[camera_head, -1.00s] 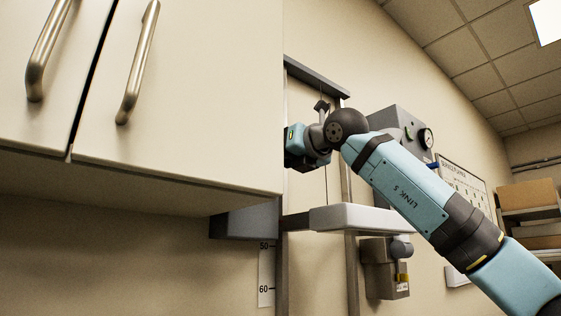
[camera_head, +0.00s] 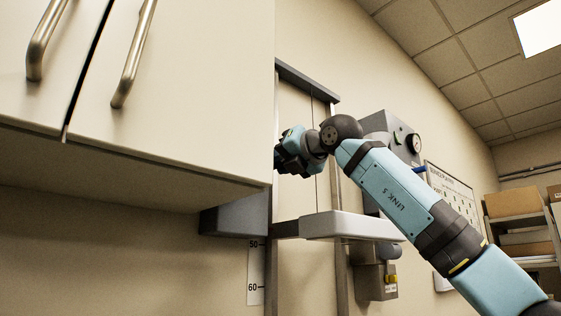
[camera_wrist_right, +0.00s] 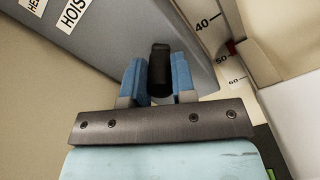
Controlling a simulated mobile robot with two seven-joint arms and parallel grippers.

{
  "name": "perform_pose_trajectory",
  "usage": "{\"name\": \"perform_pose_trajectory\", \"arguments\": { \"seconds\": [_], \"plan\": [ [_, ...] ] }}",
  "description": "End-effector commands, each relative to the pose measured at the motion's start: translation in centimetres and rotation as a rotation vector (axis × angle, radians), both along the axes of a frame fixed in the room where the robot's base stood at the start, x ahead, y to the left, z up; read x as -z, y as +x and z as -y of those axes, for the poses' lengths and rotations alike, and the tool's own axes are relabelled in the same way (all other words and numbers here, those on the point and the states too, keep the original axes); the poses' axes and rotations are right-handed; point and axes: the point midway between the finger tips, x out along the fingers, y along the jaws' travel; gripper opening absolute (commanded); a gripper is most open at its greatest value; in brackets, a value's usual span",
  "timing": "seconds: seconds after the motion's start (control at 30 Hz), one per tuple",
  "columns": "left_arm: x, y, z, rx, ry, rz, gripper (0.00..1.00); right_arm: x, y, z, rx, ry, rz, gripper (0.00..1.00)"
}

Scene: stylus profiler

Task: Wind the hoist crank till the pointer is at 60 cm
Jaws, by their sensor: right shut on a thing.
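My right gripper (camera_wrist_right: 159,78) has blue fingers on either side of a black crank grip (camera_wrist_right: 160,66) and is shut on it. In the head view the right gripper (camera_head: 283,158) is by the upright frame, partly hidden by its wrist; the crank cannot be made out there. In the wrist view a grey hoist panel (camera_wrist_right: 125,40) carries a "HOIS..." label. The white scale (camera_wrist_right: 211,35) reads 40, 50 and 60, and the red pointer (camera_wrist_right: 231,47) is close to the 50 mark. The scale's lower part (camera_head: 256,275) shows in the head view. My left gripper is not in view.
A cream cupboard (camera_head: 190,90) with two bar handles fills the upper left, close to the right gripper. A white ledge (camera_head: 350,226) juts out below my right arm. A grey box with a gauge (camera_head: 385,130) is behind the arm. Shelves with boxes (camera_head: 515,201) stand far right.

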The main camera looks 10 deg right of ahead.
Motion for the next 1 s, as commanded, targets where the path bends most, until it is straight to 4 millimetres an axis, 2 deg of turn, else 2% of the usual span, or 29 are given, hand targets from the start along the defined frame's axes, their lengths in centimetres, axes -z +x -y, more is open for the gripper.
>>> {"name": "perform_pose_trajectory", "arguments": {
  "seconds": [0.1, 0.13, 0.2, 0.23, 0.5, 0.63, 0.77, 1.0],
  "plan": [
    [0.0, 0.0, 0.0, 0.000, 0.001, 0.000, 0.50, 0.0, 0.0, 0.0, 0.000, 0.000, -0.001, 0.00],
    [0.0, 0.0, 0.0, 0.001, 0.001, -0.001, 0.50, 0.0, 0.0, 0.0, 0.000, 0.000, -0.001, 0.31],
    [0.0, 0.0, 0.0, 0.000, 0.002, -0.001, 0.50, 0.0, 0.0, 0.0, 0.000, 0.000, -0.001, 0.47],
    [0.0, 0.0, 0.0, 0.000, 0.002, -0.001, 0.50, 0.0, 0.0, 0.0, 0.000, -0.001, 0.000, 0.50],
    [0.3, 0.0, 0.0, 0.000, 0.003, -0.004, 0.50, 0.0, -0.1, 0.1, 0.000, -0.001, 0.001, 0.50],
    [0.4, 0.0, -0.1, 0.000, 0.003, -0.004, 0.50, 0.0, -0.9, 0.7, 0.001, 0.000, 0.002, 0.50],
    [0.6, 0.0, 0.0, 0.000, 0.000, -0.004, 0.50, 0.0, -2.9, 2.1, 0.001, -0.001, 0.004, 0.50],
    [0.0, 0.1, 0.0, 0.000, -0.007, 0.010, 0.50, 0.0, -7.6, 5.2, 0.001, -0.001, 0.003, 0.50]
  ]
}}
